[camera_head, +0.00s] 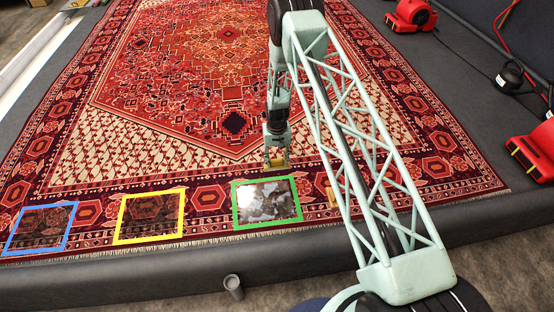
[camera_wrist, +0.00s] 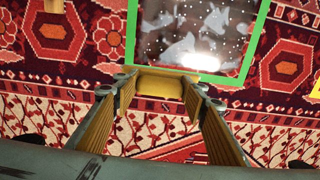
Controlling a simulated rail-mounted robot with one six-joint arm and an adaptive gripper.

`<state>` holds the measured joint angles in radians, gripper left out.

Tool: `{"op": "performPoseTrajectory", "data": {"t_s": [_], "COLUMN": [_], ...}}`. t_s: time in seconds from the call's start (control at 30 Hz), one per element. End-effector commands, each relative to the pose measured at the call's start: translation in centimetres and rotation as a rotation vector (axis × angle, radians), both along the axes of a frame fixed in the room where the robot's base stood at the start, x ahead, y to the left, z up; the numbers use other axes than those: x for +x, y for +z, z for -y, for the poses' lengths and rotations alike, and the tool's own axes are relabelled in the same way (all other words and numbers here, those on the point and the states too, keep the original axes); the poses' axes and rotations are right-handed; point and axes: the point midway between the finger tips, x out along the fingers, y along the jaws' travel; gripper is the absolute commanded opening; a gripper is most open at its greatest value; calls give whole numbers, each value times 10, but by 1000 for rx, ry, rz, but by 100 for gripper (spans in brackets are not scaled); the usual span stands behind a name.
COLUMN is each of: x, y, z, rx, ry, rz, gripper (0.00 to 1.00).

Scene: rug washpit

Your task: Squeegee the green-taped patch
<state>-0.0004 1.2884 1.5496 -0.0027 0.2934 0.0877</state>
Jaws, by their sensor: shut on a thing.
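The green-taped patch (camera_head: 266,203) lies near the rug's front edge, dark and wet-looking with whitish suds and a bright glint. It also shows at the top of the wrist view (camera_wrist: 195,35). My gripper (camera_head: 276,155) is just behind the patch's far tape edge in the head view. Its fingers (camera_wrist: 160,97) close around a yellow, block-like tool (camera_wrist: 160,83), whose front reaches the green tape in the wrist view. I cannot tell if the tool touches the rug; its underside is hidden.
A yellow-taped patch (camera_head: 149,216) and a blue-taped patch (camera_head: 40,229) lie left. A tan piece (camera_head: 333,196) lies right of the green patch, partly behind my arm. A grey cup (camera_head: 233,287) stands in front. Red machines (camera_head: 411,15) (camera_head: 536,151) stand right.

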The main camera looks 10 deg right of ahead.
Motion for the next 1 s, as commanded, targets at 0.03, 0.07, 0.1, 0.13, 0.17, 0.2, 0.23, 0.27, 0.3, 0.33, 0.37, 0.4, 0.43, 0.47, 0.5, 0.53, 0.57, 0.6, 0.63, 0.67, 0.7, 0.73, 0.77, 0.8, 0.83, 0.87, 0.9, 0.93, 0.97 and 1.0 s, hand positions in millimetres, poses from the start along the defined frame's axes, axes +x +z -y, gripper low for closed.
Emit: {"op": "performPoseTrajectory", "data": {"t_s": [0.03, 0.07, 0.1, 0.13, 0.17, 0.2, 0.23, 0.27, 0.3, 0.33, 0.37, 0.4, 0.43, 0.47, 0.5, 0.53, 0.57, 0.6, 0.63, 0.67, 0.7, 0.73, 0.77, 0.8, 0.83, 0.87, 0.9, 0.93, 0.97, 1.0], "x": [1, 1, 1, 1, 1, 2, 2, 2, 1, 1, 1, 1, 1, 1, 1, 1, 1, 1, 1, 1, 1, 1, 1, 1, 1, 1, 1, 1, 1, 0], "y": [-2, -3, -4, -4, -5, -5, -5, -5, -5, -5, -5, -5, -5, -5, -5, -5, -5, -6, -6, -7, -8, -9, -10, -12, -14, -16, -18, -20, -22, -26], "z": [0, 0, 0, 0, 0, 0, 0, 0, 0, 0, 0, 0, 0, 0, 0, 0, 0, 0, 0, 0, 0, 0, 0, 0, 0, 0, 0, 0, 0, 0], "rx": [0, 0, 0, 0, 0, 0, 0, 0, 0, 0, 0, 0, 0, 0, 0, 0, 0, 0, 0, 0, 0, 0, 0, 0, 0, 0, 0, 0, 0, 0], "ry": [0, 0, -1, -1, -1, -1, -1, -1, -1, -1, -1, -1, -1, -1, -1, -1, -1, -1, -1, -1, -1, -1, -1, -1, -1, -1, -1, -1, -1, -1], "rz": [0, -1, -1, -2, -2, -2, -2, -2, -2, -2, -2, -2, -2, -2, -2, -2, -2, -2, -2, -2, -2, -2, -2, -3, -3, -3, -3, -3, -3, -3], "gripper": [26, 26, 26, 26, 26, 26, 26, 26, 26, 26, 26, 26, 26, 26, 26, 26, 26, 26, 26, 26, 26, 26, 26, 26, 26, 26, 26, 26, 26, 26]}}
